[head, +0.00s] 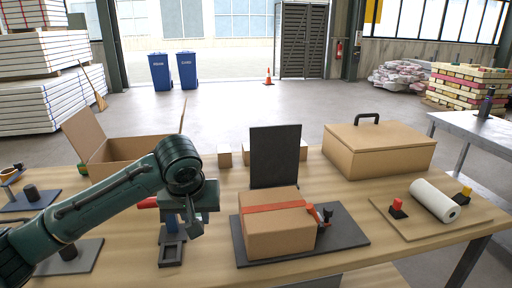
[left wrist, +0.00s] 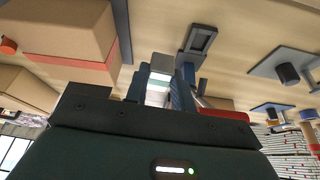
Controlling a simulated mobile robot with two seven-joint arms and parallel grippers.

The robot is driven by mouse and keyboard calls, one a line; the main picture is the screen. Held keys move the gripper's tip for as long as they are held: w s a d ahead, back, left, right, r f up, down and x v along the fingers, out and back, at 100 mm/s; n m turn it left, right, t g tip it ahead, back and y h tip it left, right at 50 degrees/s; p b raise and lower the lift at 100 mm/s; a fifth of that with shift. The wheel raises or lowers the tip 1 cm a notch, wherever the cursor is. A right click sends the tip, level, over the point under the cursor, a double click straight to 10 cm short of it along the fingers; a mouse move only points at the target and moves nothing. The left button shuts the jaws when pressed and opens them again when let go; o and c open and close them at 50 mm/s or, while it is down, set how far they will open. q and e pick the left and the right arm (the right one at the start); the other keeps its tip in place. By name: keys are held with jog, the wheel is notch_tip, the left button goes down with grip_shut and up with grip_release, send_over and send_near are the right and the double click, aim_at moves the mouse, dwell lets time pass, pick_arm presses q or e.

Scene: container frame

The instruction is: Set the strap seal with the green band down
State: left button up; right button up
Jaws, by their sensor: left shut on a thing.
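My left gripper (head: 193,228) is above the table, left of the strapped carton, fingers pointing down. In the left wrist view my left gripper (left wrist: 161,88) is shut on a small pale grey and white piece with a greenish stripe (left wrist: 160,76), taken to be the strap seal. The fingers cover part of it, and I cannot make it out in the head view. A dark blue tool with a square frame foot (head: 171,252) and red handle (head: 147,203) stands just beside and behind the gripper. My right gripper is not in view.
The carton (head: 280,233) with an orange-red strap sits on a dark plate (head: 350,239) before an upright black panel (head: 275,155). An open box (head: 130,150) is back left, a handled box (head: 378,152) back right. A board (head: 425,228) holds a white roll (head: 435,200).

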pick_arm(q)
jog(key=s+a+f+m+p, duration=0.1)
jog(key=s+f, duration=0.3)
jog(key=s, duration=0.8)
jog(key=shift+s+a+f+m+h, duration=0.3)
jog(key=shift+a+f+m+h, duration=0.1)
jog(key=shift+a+m, duration=0.2)
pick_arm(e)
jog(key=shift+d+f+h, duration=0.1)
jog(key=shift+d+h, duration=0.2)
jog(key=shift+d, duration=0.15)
pick_arm(q)
jog(key=shift+r, duration=0.1)
jog(key=shift+w+a, duration=0.1)
jog(key=shift+a, duration=0.05)
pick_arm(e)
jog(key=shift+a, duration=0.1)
